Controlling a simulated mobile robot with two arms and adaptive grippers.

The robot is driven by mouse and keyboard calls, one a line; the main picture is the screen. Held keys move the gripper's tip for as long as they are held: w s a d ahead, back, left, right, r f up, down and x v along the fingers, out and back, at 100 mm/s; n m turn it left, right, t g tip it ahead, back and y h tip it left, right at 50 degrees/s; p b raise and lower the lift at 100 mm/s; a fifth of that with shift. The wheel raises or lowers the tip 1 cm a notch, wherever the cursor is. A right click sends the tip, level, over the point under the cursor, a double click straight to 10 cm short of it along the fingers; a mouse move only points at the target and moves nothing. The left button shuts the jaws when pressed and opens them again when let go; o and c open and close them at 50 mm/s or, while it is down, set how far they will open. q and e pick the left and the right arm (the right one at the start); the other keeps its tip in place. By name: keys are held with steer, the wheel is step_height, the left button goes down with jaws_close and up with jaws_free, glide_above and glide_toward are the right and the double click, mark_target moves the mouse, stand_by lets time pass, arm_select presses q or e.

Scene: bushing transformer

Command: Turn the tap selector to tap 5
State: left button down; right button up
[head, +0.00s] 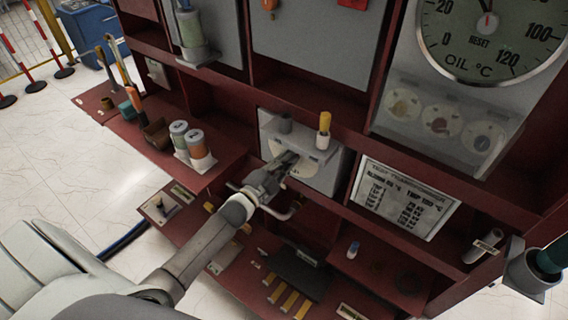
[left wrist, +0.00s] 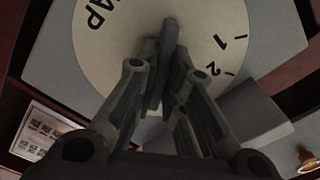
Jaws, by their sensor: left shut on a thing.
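The tap selector is a grey box (head: 325,176) on the dark red panel, with a pale round dial (head: 302,168) on its front. In the left wrist view the dial (left wrist: 112,62) shows the letters "AP" at upper left and the numbers 1 and 2 at right. My left gripper (head: 286,160) is at the dial, its fingers closed on the dark selector handle (left wrist: 170,35), which stands out from the dial's middle. The fingers hide most of the handle and the lower dial, so tap 5 and the pointer's setting cannot be read. My right gripper is not in view.
A large oil gauge (head: 490,35) is at upper right. Tools lie on the lower shelf.

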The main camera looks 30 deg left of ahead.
arm_select(q)
steer(key=shift+f+m, duration=0.1)
steer(key=shift+m, duration=0.3)
steer(key=c, duration=1.5)
jaws_free()
steer(key=s, duration=0.4)
steer(key=s+a, duration=0.1)
steer(key=s, duration=0.7)
steer(key=shift+a, duration=0.35)
